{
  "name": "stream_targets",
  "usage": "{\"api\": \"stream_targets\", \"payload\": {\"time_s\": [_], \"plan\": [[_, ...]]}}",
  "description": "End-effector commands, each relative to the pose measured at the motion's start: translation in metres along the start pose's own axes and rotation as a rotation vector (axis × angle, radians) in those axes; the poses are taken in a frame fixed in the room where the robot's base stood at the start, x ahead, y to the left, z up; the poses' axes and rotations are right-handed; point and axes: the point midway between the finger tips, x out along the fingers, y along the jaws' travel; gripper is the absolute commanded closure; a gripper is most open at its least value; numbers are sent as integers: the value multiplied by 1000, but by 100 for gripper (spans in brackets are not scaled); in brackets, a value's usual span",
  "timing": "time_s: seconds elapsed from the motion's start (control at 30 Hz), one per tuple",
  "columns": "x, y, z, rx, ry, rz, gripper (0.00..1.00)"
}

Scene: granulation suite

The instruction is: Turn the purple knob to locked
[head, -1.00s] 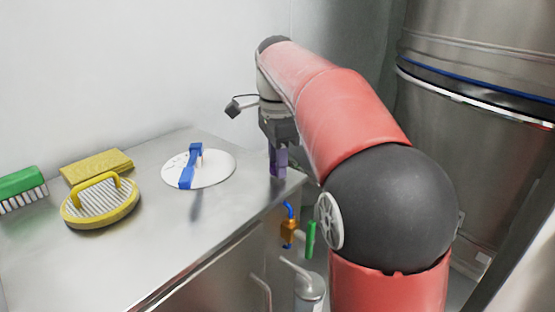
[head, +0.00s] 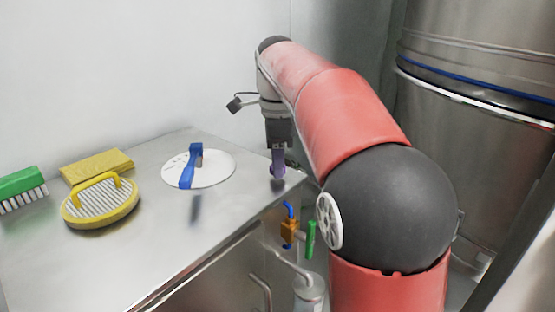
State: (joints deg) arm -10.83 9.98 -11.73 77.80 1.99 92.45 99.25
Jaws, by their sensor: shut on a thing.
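The purple knob (head: 280,168) stands at the far right corner of the steel counter, below my gripper (head: 278,160). My gripper points down and is shut on the knob. The fingers and my wrist hide much of the knob, and no locked marking can be read beside it.
A white dial plate with a blue handle (head: 191,166) lies left of the knob on the counter (head: 150,230). An orange valve (head: 290,232) and green lever (head: 311,238) sit below the counter's right edge.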

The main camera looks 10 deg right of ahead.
Motion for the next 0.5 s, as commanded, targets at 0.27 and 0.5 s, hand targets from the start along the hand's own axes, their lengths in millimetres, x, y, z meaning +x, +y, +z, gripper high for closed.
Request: {"api": "stream_targets", "payload": {"time_s": [0.27,0.5], "plan": [[-1,0,0,1,0,-2,46],[-2,0,0,0,-1,-1,46]]}}
